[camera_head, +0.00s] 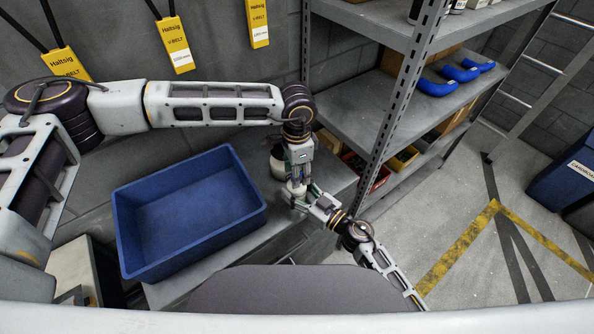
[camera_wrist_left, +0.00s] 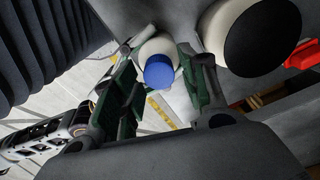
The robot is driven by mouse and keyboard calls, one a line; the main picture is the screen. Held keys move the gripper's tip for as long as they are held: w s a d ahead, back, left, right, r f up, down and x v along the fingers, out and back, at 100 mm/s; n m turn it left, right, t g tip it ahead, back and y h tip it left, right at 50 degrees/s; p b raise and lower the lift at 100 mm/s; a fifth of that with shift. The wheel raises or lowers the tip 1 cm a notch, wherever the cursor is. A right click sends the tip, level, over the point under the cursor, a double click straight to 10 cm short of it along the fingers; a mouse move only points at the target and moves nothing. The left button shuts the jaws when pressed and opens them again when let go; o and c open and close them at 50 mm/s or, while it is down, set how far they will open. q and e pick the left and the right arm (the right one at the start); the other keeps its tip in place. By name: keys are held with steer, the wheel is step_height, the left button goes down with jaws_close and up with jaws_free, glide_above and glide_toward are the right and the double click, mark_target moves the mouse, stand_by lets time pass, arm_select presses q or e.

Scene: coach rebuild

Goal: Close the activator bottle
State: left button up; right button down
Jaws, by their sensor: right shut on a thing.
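A white bottle with a blue cap on its top, apparently the activator bottle, shows in the left wrist view (camera_wrist_left: 158,48); its blue cap (camera_wrist_left: 159,72) faces that camera. Whether the cap is seated cannot be told. In the head view the bottle (camera_head: 296,187) is small and partly hidden below my left gripper (camera_head: 298,178). The left gripper points down, its dark green finger pads on either side of the cap with visible gaps. My right gripper (camera_head: 300,203) reaches in from the lower right and is shut on the bottle; its fingertips are partly hidden.
A white container with a dark top (camera_wrist_left: 262,38) stands close beside the bottle. A large blue crate (camera_head: 190,205) stands on the grey bench (camera_head: 255,250) to the left. A metal shelf (camera_head: 365,105) with blue items (camera_head: 437,87) and bins rises close on the right.

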stand_by(0.3)
arm_select(q)
steer(key=shift+r, duration=2.25)
steer(key=shift+c, duration=0.3)
